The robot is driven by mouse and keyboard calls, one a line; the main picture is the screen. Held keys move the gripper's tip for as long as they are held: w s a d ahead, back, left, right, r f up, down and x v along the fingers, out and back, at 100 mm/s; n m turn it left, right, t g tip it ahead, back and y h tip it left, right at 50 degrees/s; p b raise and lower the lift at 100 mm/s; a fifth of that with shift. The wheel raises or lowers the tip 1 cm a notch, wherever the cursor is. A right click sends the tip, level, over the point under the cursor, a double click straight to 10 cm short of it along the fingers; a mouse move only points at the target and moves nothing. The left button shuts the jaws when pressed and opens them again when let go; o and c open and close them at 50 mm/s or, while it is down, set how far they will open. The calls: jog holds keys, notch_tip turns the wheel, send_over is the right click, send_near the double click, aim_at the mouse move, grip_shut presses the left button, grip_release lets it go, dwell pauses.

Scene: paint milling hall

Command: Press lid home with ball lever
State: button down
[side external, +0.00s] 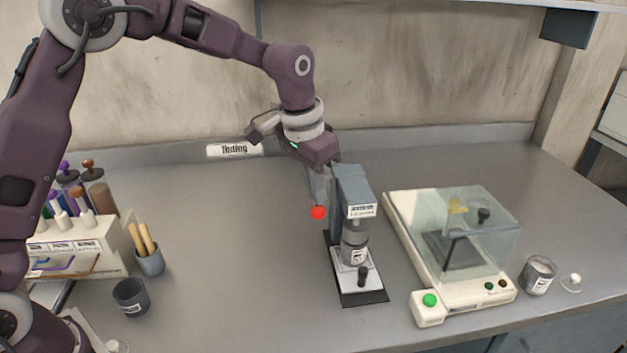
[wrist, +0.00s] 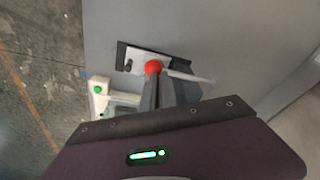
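A dark grey bench press (side external: 352,185) stands mid-bench on a black base plate. A labelled jar (side external: 357,254) sits upright under its head; the fit of its lid is too small to tell. The red ball (side external: 318,212) of the lever is left of the press column, and most of the lever arm is hidden. My gripper (side external: 319,200) points down with its fingertips right at the ball, beside the press. In the wrist view the ball (wrist: 153,68) shows at the finger ends. The fingers look close together, but whether they grip the ball is unclear.
Right of the press is a balance (side external: 460,293) under a clear cover, with a green button. A jar (side external: 537,275) stands beyond it. At left are a dark cup (side external: 130,297), a brush pot (side external: 150,262) and a bottle rack (side external: 95,250). The bench left of the press is clear.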

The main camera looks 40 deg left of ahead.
jog(key=shift+f, duration=0.55)
jog(key=shift+r, duration=0.1)
jog(key=shift+w+v, duration=0.25)
jog(key=shift+v, duration=0.85)
jog(key=shift+w+v, duration=0.2)
jog(key=shift+v, duration=0.95)
jog(key=shift+w+v, duration=0.25)
jog(key=shift+v, duration=0.85)
jog(key=shift+d+r, duration=0.15)
jog(key=shift+r, duration=0.1)
jog(key=shift+w+v, duration=0.25)
jog(key=shift+v, duration=0.95)
jog(key=shift+w+v, duration=0.25)
jog(key=shift+v, duration=0.95)
jog(key=shift+d+r, duration=0.15)
